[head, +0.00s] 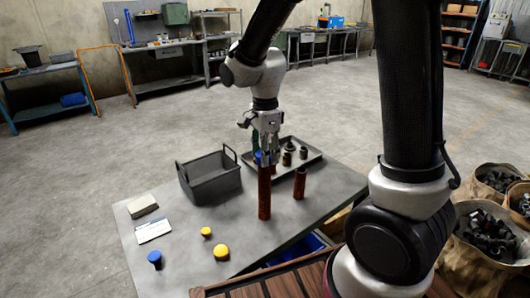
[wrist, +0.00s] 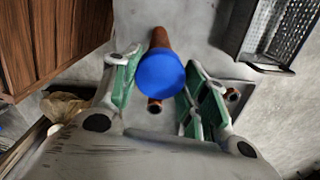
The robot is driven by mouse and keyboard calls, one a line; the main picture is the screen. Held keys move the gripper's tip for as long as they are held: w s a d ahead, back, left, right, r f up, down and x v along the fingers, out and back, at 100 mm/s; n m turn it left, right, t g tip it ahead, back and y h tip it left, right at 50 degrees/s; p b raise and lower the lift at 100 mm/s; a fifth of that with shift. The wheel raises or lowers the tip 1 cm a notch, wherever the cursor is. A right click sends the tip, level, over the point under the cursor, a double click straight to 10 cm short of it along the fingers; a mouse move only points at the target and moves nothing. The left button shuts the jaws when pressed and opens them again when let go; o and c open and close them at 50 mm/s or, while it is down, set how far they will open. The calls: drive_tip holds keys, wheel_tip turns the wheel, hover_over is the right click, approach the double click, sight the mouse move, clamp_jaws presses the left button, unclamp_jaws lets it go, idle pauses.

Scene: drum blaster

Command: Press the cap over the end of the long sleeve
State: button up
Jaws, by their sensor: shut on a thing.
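The long sleeve (head: 264,193) is a rust-brown tube standing upright on the grey table. A blue cap (head: 258,156) is at its top end, between the fingers of my gripper (head: 266,154). In the wrist view the round blue cap (wrist: 160,73) sits between the green-padded fingers of my gripper (wrist: 160,92), and a brown sleeve (wrist: 159,38) shows behind it. The cap hides the sleeve's end, so I cannot tell whether it is seated or only touching. A shorter brown sleeve (head: 300,184) stands to the right.
Another blue cap (head: 154,259) and two yellow caps (head: 221,252) (head: 206,232) stand at the table's front left. A grey handled bin (head: 210,185) is left of my gripper. A tray (head: 314,158) with several dark parts lies behind. A white card (head: 153,231) lies flat.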

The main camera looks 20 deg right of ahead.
drive_tip(key=shift+f, duration=0.9)
idle(0.9)
drive_tip(key=o, duration=1.4)
drive_tip(key=shift+r, duration=2.5)
